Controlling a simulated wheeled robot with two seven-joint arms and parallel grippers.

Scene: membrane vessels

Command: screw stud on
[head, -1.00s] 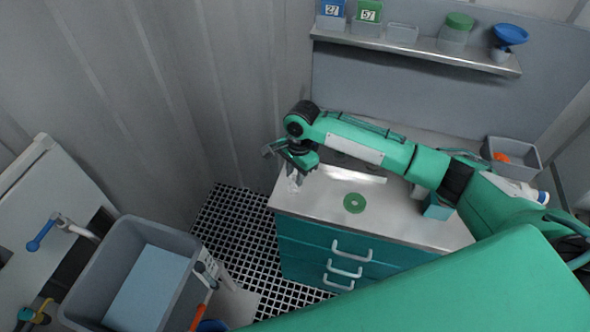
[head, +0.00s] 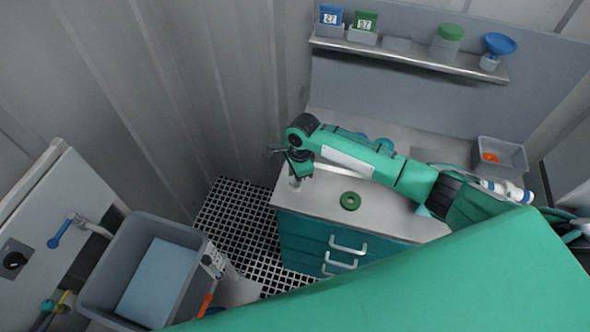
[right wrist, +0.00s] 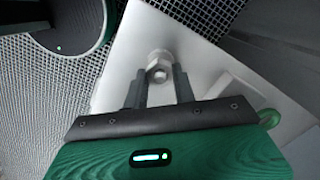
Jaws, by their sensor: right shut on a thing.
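My right gripper (head: 297,172) is over the left corner of the steel worktop (head: 320,205). In the right wrist view its two dark fingers (right wrist: 159,88) are shut on a small metal stud (right wrist: 158,72) with a hexagonal, nut-like end. A second rounded metal part shows just beyond the hexagon; I cannot tell whether it belongs to the stud or is a separate piece. In the head view a small pale metal piece (head: 294,184) shows under the fingers at the worktop corner. Whether any thread is engaged is hidden. My left gripper is not in view.
A green ring (head: 350,201) lies on the worktop right of the gripper. A shelf (head: 410,59) with labelled bins and a blue funnel (head: 500,43) hangs behind. A grey tray (head: 512,155) stands at the back right. A grey tub (head: 100,275) is at the lower left.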

